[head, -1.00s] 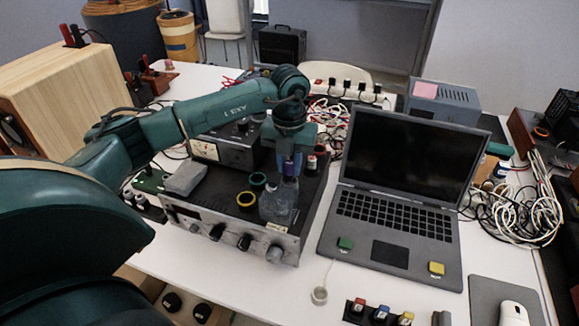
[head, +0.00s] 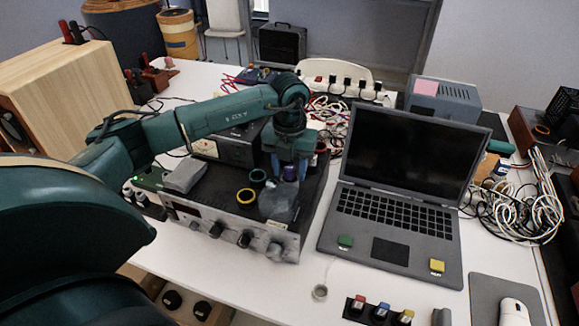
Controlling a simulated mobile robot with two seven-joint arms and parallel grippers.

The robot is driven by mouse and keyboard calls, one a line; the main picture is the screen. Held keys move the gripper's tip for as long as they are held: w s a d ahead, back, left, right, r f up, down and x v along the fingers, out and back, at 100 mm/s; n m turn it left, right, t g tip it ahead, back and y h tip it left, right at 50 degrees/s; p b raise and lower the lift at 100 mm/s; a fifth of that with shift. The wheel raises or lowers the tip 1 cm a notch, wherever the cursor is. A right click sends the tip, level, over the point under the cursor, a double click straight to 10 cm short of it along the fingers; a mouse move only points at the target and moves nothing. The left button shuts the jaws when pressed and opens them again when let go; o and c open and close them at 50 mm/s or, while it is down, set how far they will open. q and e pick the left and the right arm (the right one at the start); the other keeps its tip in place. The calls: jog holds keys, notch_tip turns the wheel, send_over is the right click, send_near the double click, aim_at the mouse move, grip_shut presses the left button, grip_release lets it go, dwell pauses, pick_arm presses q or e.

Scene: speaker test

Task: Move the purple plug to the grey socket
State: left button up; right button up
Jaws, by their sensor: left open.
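The purple plug (head: 290,173) stands on top of the amplifier-like box, left of the laptop. Only its upper part shows; a grey, partly see-through shape (head: 279,205) lies just in front of and below it. My left gripper (head: 290,176) points down over the plug, open, with its fingers around the plug's top. I cannot tell whether they touch it. My right gripper is not in view.
The box (head: 213,205) carries a grey block (head: 185,175) and a meter unit (head: 232,149) behind. An open laptop (head: 395,190) stands close on the right. Tangled cables (head: 328,115) lie behind.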

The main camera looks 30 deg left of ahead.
aim_at(290, 167)
pick_arm(q)
notch_tip(290, 167, up, 13)
jog(key=shift+b, duration=0.45)
jog(key=shift+f, duration=0.2)
